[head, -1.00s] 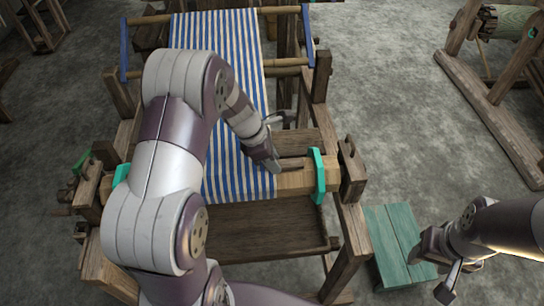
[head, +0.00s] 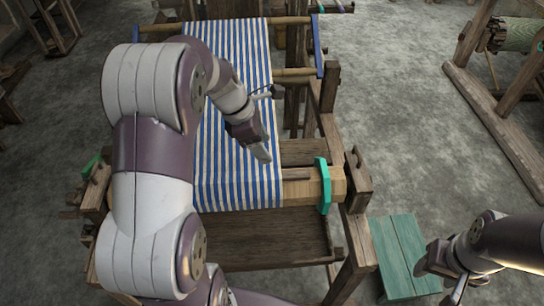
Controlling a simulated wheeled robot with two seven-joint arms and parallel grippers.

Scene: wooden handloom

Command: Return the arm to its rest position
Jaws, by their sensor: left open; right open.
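My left arm reaches in over the wooden handloom (head: 225,250). My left gripper (head: 264,125) is open and empty, above the blue-and-white striped cloth (head: 236,185) near its right edge. One finger points down toward the cloth beam (head: 300,188); I cannot tell whether it touches the cloth. The cloth runs from the far bars down to the beam. My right gripper (head: 450,285) is open and empty at the lower right, by the green bench. My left arm hides much of the loom's left side.
The green wooden bench (head: 398,245) stands right of the loom. Another wooden frame with a green roller (head: 515,32) stands at the upper right. Grey floor (head: 405,110) between them is clear. Blue side pieces (head: 318,48) flank the far bars.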

